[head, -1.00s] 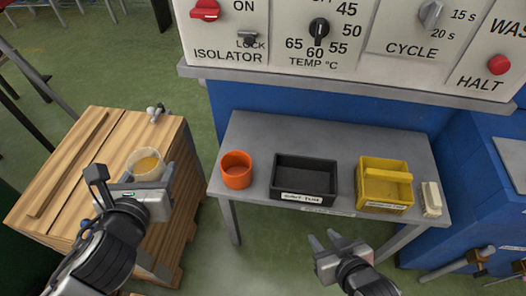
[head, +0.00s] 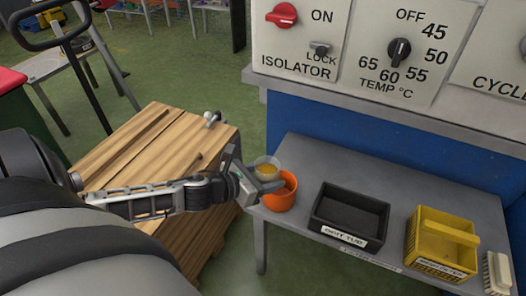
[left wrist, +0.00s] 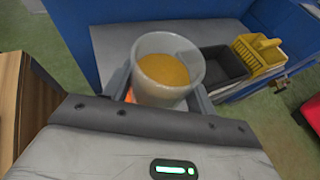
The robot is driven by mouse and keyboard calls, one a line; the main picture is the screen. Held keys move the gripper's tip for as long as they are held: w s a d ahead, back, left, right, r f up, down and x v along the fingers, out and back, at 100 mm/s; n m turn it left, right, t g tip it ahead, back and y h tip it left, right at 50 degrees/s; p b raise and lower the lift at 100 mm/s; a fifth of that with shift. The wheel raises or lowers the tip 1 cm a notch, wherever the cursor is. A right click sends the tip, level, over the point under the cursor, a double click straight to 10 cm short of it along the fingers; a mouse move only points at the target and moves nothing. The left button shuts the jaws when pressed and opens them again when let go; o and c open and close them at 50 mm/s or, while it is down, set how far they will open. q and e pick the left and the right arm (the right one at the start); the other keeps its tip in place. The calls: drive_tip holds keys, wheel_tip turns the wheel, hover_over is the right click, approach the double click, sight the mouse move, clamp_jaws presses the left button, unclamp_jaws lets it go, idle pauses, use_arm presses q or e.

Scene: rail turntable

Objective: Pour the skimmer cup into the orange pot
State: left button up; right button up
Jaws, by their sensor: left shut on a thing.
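The skimmer cup (head: 266,166) is a clear, whitish cup with amber-yellow contents. My left gripper (head: 262,184) is shut on it and holds it close above the orange pot (head: 281,198), toward the pot's left and back side. In the left wrist view the cup (left wrist: 167,75) sits between the fingers, looks about upright, and its yellow contents show inside. The orange pot stands on the grey bench at its left end. In the left wrist view only a sliver of orange (left wrist: 130,95) shows behind the cup. My right gripper is out of view.
On the grey bench (head: 310,158), a black tub (head: 349,216), a yellow basket (head: 441,244) and a brush (head: 497,273) stand right of the pot. A wooden crate (head: 125,150) with a small tap-like fitting (head: 211,118) is at the left. The control panel overhangs the bench's back.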

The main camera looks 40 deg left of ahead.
use_arm(q)
drive_tip(key=shift+w+a+f, duration=0.15)
drive_tip(key=shift+a+f, duration=0.45)
drive_tip(key=shift+a, duration=0.3)
drive_tip(key=shift+f+g, duration=0.4)
drive_tip(key=shift+f, duration=0.05)
drive_tip(key=shift+f+g, duration=0.3)
drive_tip(key=shift+f, duration=0.55)
drive_tip(key=shift+s, duration=0.2)
drive_tip(key=p, duration=0.3)
drive_tip(key=shift+s+r+g, duration=0.15)
drive_tip(key=shift+r+g, duration=0.05)
drive_tip(key=shift+g, duration=0.2)
drive_tip(key=shift+s+g+p, duration=0.1)
drive_tip(key=shift+g+p, duration=0.2)
drive_tip(key=shift+p, duration=0.3)
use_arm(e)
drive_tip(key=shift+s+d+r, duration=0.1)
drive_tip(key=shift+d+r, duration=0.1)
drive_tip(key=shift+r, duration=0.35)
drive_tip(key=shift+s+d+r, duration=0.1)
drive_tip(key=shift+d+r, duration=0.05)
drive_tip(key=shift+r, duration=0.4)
use_arm(q)
drive_tip(key=shift+s+a+f+y, duration=0.1)
drive_tip(key=shift+f+y, duration=0.15)
drive_tip(key=shift+y, duration=0.05)
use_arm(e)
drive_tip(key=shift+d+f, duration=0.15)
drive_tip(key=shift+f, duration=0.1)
